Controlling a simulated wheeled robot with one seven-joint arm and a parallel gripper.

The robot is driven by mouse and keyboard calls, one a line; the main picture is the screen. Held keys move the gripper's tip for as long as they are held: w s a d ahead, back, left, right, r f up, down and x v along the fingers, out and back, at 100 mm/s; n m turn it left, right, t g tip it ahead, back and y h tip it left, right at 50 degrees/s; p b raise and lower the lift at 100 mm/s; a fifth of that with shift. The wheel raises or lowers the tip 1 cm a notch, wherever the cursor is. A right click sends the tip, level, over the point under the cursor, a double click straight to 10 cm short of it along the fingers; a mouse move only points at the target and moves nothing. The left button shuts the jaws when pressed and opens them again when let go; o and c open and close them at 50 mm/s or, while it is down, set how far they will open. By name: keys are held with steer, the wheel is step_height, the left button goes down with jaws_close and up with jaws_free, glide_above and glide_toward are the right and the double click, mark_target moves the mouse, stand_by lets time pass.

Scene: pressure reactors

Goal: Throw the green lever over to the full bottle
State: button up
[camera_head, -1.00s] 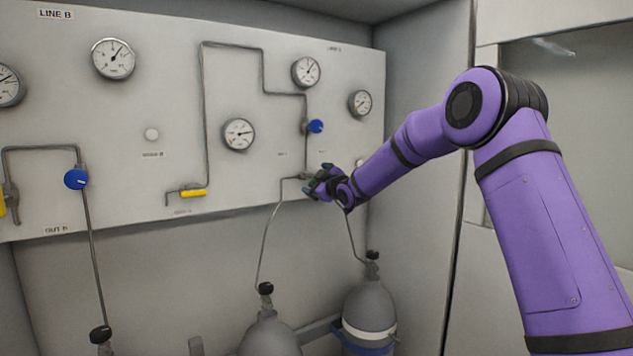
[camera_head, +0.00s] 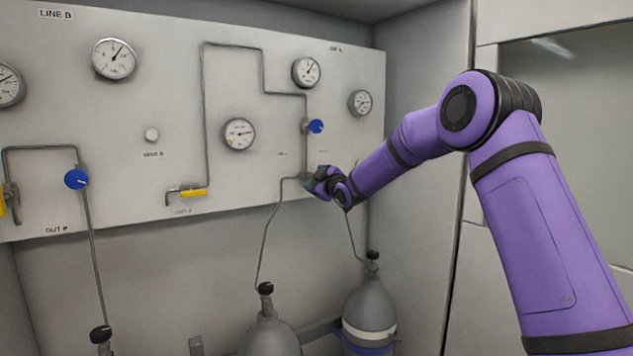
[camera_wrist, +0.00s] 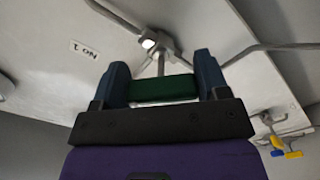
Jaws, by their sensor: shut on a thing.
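The green lever (camera_wrist: 163,89) sits between the two fingers of my gripper (camera_wrist: 160,76) in the wrist view, with its metal stem running up to a pipe junction (camera_wrist: 158,42) on the panel. My gripper is shut on it. In the head view my gripper (camera_head: 317,182) is at the panel's lower right edge and mostly hides the lever. Below stand two grey gas bottles: a left one (camera_head: 270,338) and a right one (camera_head: 370,303) with a white band. A thin pipe rises from each towards the valve. I cannot tell which bottle is full.
The grey panel (camera_head: 120,110) carries several gauges, one (camera_head: 239,134) left of my gripper. A blue knob (camera_head: 316,126) sits just above my gripper, and a yellow lever (camera_head: 193,193) to its left. A side wall (camera_head: 420,210) stands close on the right.

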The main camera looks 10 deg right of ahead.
steer(key=n, duration=0.4)
steer(key=shift+r+n, duration=0.1)
steer(key=shift+n, duration=0.2)
steer(key=n, duration=0.9)
steer(key=shift+r, duration=0.15)
steer(key=shift+n, duration=1.8)
steer(key=o, duration=0.9)
steer(key=shift+r, duration=0.1)
steer(key=shift+o, duration=0.2)
steer(key=shift+s, duration=0.1)
